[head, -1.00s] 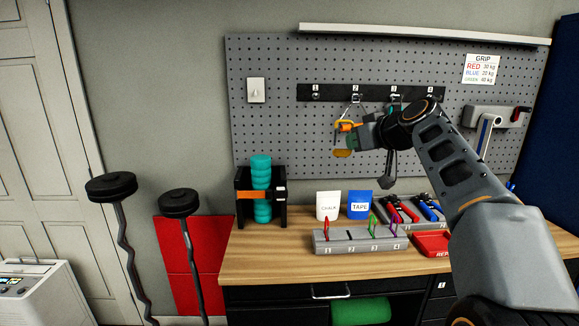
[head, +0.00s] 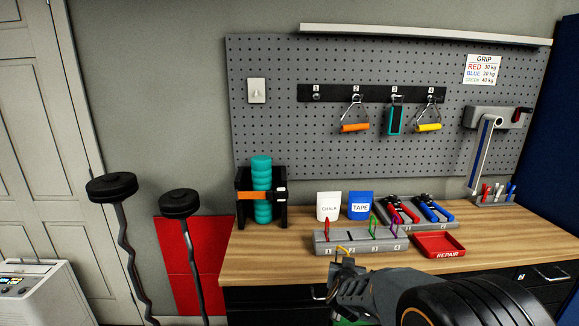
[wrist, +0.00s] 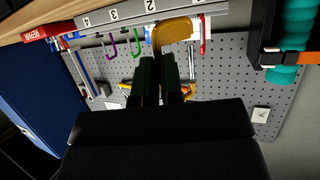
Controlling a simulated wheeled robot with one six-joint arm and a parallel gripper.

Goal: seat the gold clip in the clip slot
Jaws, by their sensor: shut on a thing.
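The gold clip (head: 343,250) is a thin bent loop. My gripper (head: 346,266) is shut on it, in front of the grey clip block (head: 330,248). In the wrist view the clip (wrist: 176,36) stands out beyond the fingertips (wrist: 158,62), overlapping the block's edge (wrist: 180,12). The block has numbered slots. A red clip (head: 327,226) is at slot 1, a green clip (head: 373,226) at slot 3 and a purple clip (head: 396,226) at slot 4. The dark slot (head: 350,236) at number 2 is empty. The gold clip appears outside the slot; its exact gap to the block is unclear.
A red tray (head: 438,246) sits right of the block. Behind stand a chalk bag (head: 328,206), a tape bag (head: 360,205) and hand grips (head: 400,213). A black rack with teal weights (head: 262,207) stands left. The bench's left front (head: 265,262) is clear.

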